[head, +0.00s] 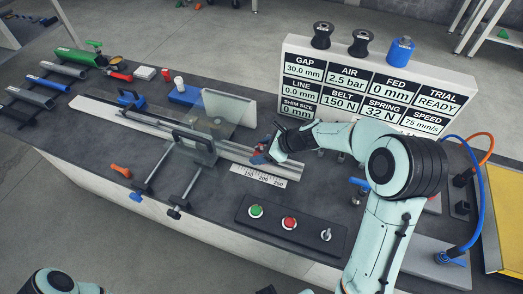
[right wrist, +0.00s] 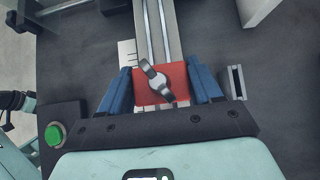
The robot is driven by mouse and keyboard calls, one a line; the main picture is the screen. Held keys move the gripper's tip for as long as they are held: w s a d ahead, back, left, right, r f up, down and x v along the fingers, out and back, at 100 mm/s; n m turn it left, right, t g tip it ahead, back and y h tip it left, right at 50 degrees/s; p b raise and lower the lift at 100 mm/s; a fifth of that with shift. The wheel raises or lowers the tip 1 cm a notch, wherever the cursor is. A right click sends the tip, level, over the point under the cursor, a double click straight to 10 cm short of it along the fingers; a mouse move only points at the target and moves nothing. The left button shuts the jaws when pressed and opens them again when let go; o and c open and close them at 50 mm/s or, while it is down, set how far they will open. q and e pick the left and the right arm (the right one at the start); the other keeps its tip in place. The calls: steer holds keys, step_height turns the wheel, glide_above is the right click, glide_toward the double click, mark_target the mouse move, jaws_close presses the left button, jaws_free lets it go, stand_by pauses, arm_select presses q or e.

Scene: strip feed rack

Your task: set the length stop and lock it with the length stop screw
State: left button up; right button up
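The length stop is a red block (right wrist: 178,78) on a grey rail (right wrist: 160,25) in the right wrist view. Its screw, a grey wing-shaped knob (right wrist: 155,80), stands on top of the block, turned at a slant. My right gripper (right wrist: 161,80) has its blue fingers on both sides of the red block, and they appear to touch it. In the head view my right gripper (head: 262,155) is at the right part of the rail (head: 235,152), behind the white scale (head: 262,175), and mostly hides the stop. My left gripper is not in view.
A clear guard with a dark handle (head: 195,143) stands over the rail to the left. A panel with green and red buttons (head: 290,222) lies in front. A display board (head: 375,80) stands behind. Several tubes (head: 40,98) lie at far left.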

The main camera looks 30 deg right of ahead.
steer(key=shift+c, duration=1.4)
steer(key=shift+w+a+r, duration=0.1)
steer(key=o, duration=1.4)
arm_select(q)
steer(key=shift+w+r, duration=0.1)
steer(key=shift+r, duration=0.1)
arm_select(e)
steer(key=shift+o, duration=0.2)
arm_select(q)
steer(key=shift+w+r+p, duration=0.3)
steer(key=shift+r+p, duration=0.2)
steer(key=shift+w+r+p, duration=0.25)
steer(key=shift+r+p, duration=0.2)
arm_select(e)
steer(key=v, duration=1.3)
